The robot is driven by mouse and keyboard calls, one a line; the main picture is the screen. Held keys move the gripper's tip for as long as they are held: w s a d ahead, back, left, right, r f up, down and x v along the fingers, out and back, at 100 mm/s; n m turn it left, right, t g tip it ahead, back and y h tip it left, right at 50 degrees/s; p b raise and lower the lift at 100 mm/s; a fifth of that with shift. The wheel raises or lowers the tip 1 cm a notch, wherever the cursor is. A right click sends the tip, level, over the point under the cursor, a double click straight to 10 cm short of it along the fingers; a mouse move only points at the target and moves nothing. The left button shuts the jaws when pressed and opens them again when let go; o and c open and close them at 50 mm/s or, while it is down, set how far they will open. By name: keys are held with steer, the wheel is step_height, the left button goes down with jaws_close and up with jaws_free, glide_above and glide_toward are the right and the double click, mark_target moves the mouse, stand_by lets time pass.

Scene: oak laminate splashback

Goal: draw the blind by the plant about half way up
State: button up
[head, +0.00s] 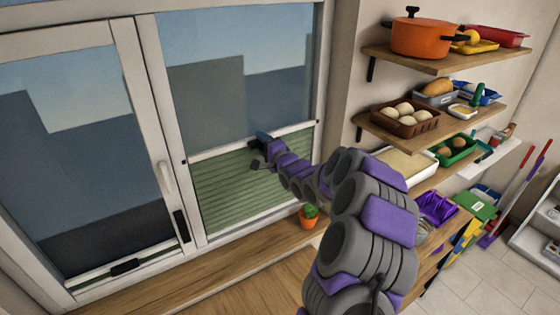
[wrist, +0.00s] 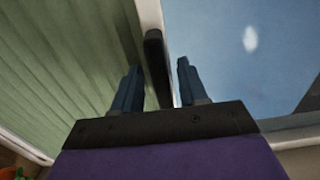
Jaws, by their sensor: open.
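The green pleated blind (head: 240,190) covers the lower part of the right window pane, with glass clear above its white top rail (head: 220,149). The potted plant (head: 309,215) in an orange pot stands on the sill below this blind's right end. My gripper (head: 260,143) is at the rail. In the wrist view the blind (wrist: 60,70) fills the left, and the rail's dark handle (wrist: 156,65) lies between the two spread fingers of my gripper (wrist: 157,88). I cannot tell whether either finger touches it.
The left window has a low rail with a dark handle (head: 126,266) near its bottom, and a white window lever (head: 166,178). Shelves with an orange pot (head: 424,37) and a brown tray (head: 405,118) stand at right, close to my arm. The wooden sill (head: 190,265) is mostly clear.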

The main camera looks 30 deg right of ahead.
steer(key=s+b, duration=0.1)
steer(key=s, duration=1.4)
steer(key=s+a+f+n+g+b, duration=0.4)
steer(key=a+f+n+g, duration=0.1)
steer(key=a+f, duration=0.2)
steer(key=s+a+f+n+g+b, duration=0.4)
steer(key=s+a+f+g, duration=0.1)
steer(key=a+f, duration=0.25)
steer(key=s+a+f+n+g+b, duration=0.2)
steer(key=s+a+n+g, duration=0.1)
steer(key=s, duration=0.7)
steer(key=s+a+f+n+g+b, duration=0.2)
steer(key=s+a+n+g+b, duration=0.1)
steer(key=s, duration=0.7)
steer(key=s+a+f+n+g+b, duration=0.2)
steer(key=s+a+n+g, duration=0.1)
steer(key=s, duration=0.7)
steer(key=shift+s+a+g+b, duration=0.3)
steer(key=shift+a+g+b, duration=0.1)
steer(key=shift+a, duration=0.3)
